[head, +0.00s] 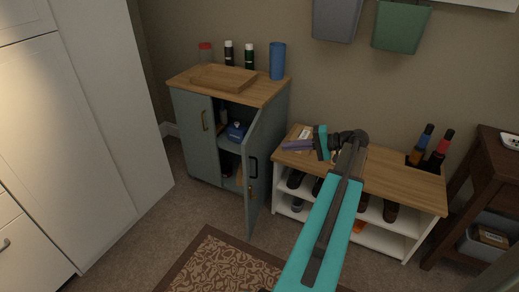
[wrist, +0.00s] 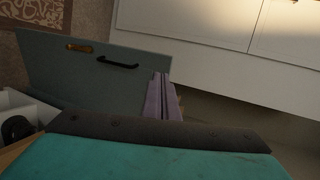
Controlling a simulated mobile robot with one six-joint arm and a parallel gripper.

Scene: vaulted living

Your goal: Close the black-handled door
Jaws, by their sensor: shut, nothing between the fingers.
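The black-handled door (head: 265,150) is the right door of a grey-blue cabinet (head: 229,86) and stands open, swung out toward me. Its black handle (head: 253,167) faces left in the head view, with a small brass piece below it. The wrist view shows the same door (wrist: 45,75) with its black handle (wrist: 118,62). My gripper (head: 286,146) is shut and empty, right of the door and above the shoe bench, fingers pointing left. In the wrist view the purple fingers (wrist: 162,98) overlap the door's edge; I cannot tell if they touch it.
The left cabinet door (head: 195,130), with a brass handle, is closed. A blue item (head: 237,131) sits inside the cabinet. A tray (head: 223,78), a blue cup (head: 277,60) and bottles stand on top. The shoe bench (head: 400,185) is under my arm. White cupboards (head: 95,110) stand left.

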